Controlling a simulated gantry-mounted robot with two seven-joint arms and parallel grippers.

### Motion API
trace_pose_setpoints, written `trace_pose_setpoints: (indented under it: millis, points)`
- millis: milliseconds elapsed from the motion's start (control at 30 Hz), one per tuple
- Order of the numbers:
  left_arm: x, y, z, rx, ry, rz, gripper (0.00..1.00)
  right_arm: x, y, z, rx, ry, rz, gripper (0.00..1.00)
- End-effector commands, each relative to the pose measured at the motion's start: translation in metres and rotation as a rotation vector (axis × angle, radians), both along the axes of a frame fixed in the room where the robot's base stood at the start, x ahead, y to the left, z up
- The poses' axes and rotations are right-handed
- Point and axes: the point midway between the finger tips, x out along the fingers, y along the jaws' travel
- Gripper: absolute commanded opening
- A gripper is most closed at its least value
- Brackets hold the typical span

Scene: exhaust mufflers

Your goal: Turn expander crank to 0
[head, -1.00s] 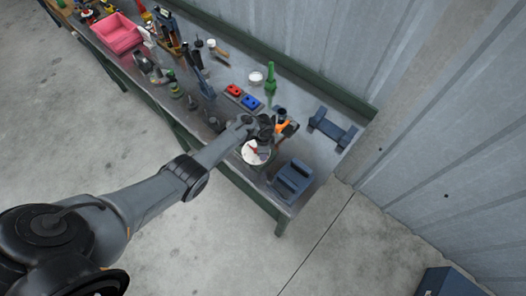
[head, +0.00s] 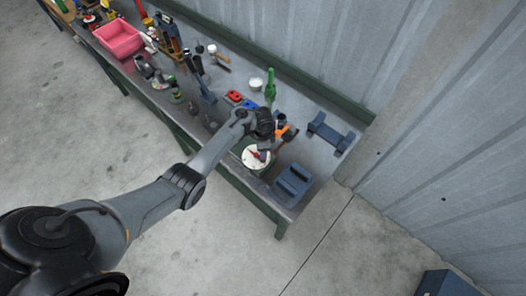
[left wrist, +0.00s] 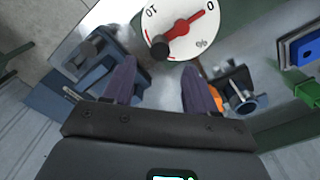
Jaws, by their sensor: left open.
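The white expander dial (head: 256,157) stands at the front of the bench, toward its right end. In the left wrist view, the dial face (left wrist: 178,14) shows printed 0, 10 and % marks, with its upper edge cut off. The red crank (left wrist: 183,27) lies across it, its pointed end near the 0. Its black knob (left wrist: 159,49) is at the opposite end, near the dial's rim. My left gripper (left wrist: 158,72) is open, its two purple fingers apart and the knob above the gap between their tips. It is over the dial in the head view (head: 264,140). My right gripper is not in view.
A blue-grey block (head: 292,181) sits right of the dial. An orange-handled item (head: 286,132) is close behind my gripper. A blue-grey bracket (head: 331,133), red and blue blocks (head: 234,97) and a green tool (head: 270,86) stand farther back. The pink bin (head: 103,42) is far left.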

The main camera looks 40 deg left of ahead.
Motion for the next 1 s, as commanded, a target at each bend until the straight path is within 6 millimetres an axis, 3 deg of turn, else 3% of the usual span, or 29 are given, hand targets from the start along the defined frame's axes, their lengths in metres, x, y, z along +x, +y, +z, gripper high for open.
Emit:
trace_pose_setpoints:
  millis: [200, 433, 833, 1000]
  points:
    - [0.0, -0.001, 0.026, -0.001, -0.001, 0.0, 0.57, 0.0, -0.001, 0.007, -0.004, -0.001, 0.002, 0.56]
    - [0.0, 0.0, 0.031, 0.0, 0.0, 0.0, 0.57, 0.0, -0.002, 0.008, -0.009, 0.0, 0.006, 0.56]
    - [-0.002, 0.0, 0.029, 0.0, 0.006, 0.0, 0.57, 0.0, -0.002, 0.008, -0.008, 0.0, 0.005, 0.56]
    - [-0.031, -0.001, 0.002, -0.001, 0.058, -0.001, 0.57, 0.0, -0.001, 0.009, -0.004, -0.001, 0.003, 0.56]
